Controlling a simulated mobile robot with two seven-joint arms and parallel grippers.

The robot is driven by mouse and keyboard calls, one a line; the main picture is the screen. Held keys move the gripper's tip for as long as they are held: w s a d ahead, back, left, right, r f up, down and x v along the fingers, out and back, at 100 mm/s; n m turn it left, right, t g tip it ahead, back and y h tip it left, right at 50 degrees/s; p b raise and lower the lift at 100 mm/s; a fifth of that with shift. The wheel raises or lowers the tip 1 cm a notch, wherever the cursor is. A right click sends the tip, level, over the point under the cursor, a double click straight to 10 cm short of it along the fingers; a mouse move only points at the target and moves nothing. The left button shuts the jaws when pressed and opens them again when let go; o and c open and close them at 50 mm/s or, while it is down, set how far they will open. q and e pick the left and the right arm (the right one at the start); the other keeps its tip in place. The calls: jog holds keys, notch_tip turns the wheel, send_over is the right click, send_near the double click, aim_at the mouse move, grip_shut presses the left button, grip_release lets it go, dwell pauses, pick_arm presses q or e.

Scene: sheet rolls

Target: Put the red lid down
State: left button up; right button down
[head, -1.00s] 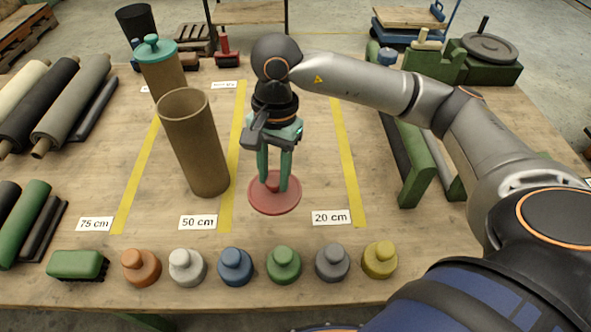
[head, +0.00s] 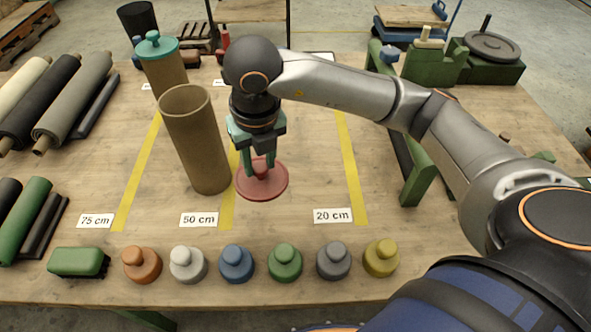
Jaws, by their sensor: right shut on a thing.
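The red lid (head: 265,190) is a flat disc with a knob, just right of the open brown tube and beside the yellow line above the 50 cm label. My right gripper (head: 259,170) points down with its fingers shut on the lid's knob. The fingers hide part of the knob. The lid looks roughly level, low over the table or on it; I cannot tell whether it touches the wood. My left gripper is not in view.
The open brown tube (head: 195,140) stands close left of the lid. A tube with a teal lid (head: 154,46) stands behind it. Several coloured knobbed pieces line the front, including a green one (head: 285,262).

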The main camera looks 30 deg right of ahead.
jog(key=m, duration=0.4)
jog(key=shift+w+a+r+h, duration=0.15)
jog(key=shift+w+h, duration=0.05)
jog(key=shift+h, duration=0.1)
jog(key=shift+m, duration=0.4)
jog(key=shift+w+d+f, duration=0.2)
jog(key=shift+d+f, duration=0.05)
jog(key=shift+d, duration=0.1)
jog(key=w+d+f, duration=0.2)
jog(key=d, duration=0.1)
jog(key=w+d+f, duration=0.1)
jog(key=d+f, duration=0.2)
jog(key=d, duration=0.1)
jog(key=w+d+f+b, duration=0.1)
jog(key=w+d+f, duration=0.1)
jog(key=d+f, duration=0.1)
jog(key=shift+w+d+f, duration=0.25)
jog(key=shift+w+d, duration=0.05)
jog(key=shift+d, duration=0.25)
jog(key=f, duration=0.3)
jog(key=shift+w+d, duration=0.15)
jog(key=shift+d, duration=0.2)
jog(key=shift+f, duration=0.5)
jog(key=shift+f, duration=0.1)
